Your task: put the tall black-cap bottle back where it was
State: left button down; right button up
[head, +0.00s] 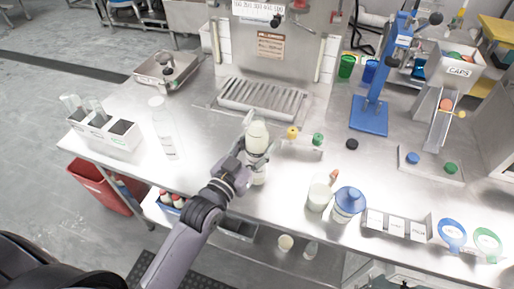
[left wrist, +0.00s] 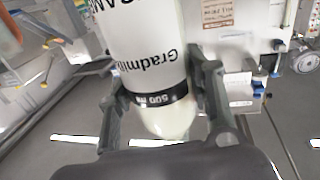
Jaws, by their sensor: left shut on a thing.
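My left gripper (head: 249,160) is shut on a white bottle (head: 257,137), held over the middle of the counter in front of the drip grate. In the left wrist view the fingers (left wrist: 160,90) are on both sides of the bottle (left wrist: 150,45), which shows black lettering, a dark band marked 500 and a pale cream end. I see no black cap on it; whether it touches the counter I cannot tell. A small black disc (head: 352,144) lies to the right on the counter. My right gripper is not in view.
A clear bottle (head: 163,130) and a tube rack (head: 104,132) stand at left. A white jar (head: 319,194), a blue-lided jar (head: 348,204) and a labelled box (head: 396,226) stand at front right. A blue press (head: 370,116) stands behind.

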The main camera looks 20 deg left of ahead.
pick_arm(q)
jog(key=shift+f, duration=0.65)
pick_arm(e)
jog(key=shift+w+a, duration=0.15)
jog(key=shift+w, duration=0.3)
pick_arm(q)
jog(key=shift+f, duration=0.1)
jog(key=c, duration=1.2)
grip_release()
jog(key=shift+f, duration=0.1)
jog(key=o, duration=0.4)
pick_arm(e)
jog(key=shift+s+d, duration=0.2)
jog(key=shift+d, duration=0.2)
